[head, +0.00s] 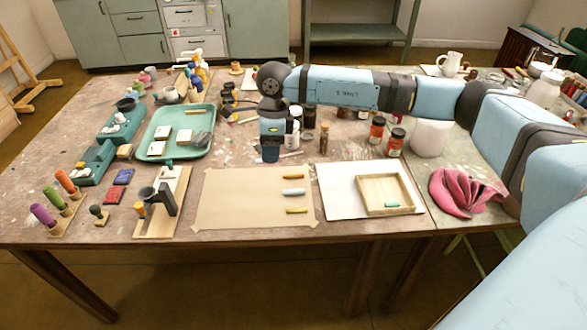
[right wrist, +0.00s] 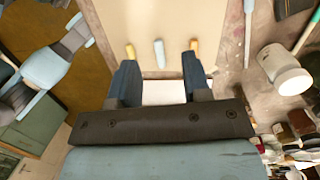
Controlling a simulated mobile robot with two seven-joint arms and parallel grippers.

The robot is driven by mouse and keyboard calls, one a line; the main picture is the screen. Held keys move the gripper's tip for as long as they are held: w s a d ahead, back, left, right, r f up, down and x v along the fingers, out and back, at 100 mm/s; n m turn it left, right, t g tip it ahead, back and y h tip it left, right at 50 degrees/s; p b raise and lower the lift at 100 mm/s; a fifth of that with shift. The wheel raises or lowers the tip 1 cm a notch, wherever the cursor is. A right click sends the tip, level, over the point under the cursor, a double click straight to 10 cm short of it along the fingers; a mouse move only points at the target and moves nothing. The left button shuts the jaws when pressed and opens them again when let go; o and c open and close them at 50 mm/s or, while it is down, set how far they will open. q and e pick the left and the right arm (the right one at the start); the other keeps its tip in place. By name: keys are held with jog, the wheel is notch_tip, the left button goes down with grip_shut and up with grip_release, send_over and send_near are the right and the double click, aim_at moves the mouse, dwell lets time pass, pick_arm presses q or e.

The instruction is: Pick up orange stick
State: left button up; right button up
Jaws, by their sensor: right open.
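Three short sticks lie in a column near the right edge of a brown paper sheet (head: 240,200) in the head view. The far stick (head: 295,177) looks orange-tan, the middle one (head: 293,191) pale blue, and the near one (head: 297,211) ochre-yellow. The right wrist view also shows the near stick (right wrist: 130,50), the blue stick (right wrist: 159,52) and the far stick (right wrist: 194,46). Which of the two warm-coloured sticks is the orange one is hard to tell. My right gripper (head: 270,154) is open and empty, above the table behind the paper. My left gripper is not in view.
A white sheet (head: 335,205) with a wooden tray (head: 365,209) holding a teal stick lies right of the paper. Bottles and jars crowd behind. A pink cloth (head: 465,192) is at right, a green tray (head: 206,144) at left. The brown paper's left part is clear.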

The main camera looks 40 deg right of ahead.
notch_tip(320, 180, up, 2)
jog(key=r+h, duration=0.1)
jog(key=h, duration=0.1)
send_over(287, 174)
jog(key=f, duration=0.5)
jog(key=f+b, duration=0.1)
jog(key=f, duration=0.2)
jog(key=shift+w+a+f, duration=0.15)
jog(key=shift+w+f, duration=0.05)
jog(key=shift+w, duration=0.1)
jog(key=shift+s+d+f+b, duration=0.1)
jog(key=shift+s+f+b, duration=0.1)
jog(key=shift+f, duration=1.25)
jog(key=shift+s+d+f+b, duration=0.1)
jog(key=shift+s+f+b, duration=0.1)
jog(key=shift+f, duration=1.25)
jog(key=c, duration=0.7)
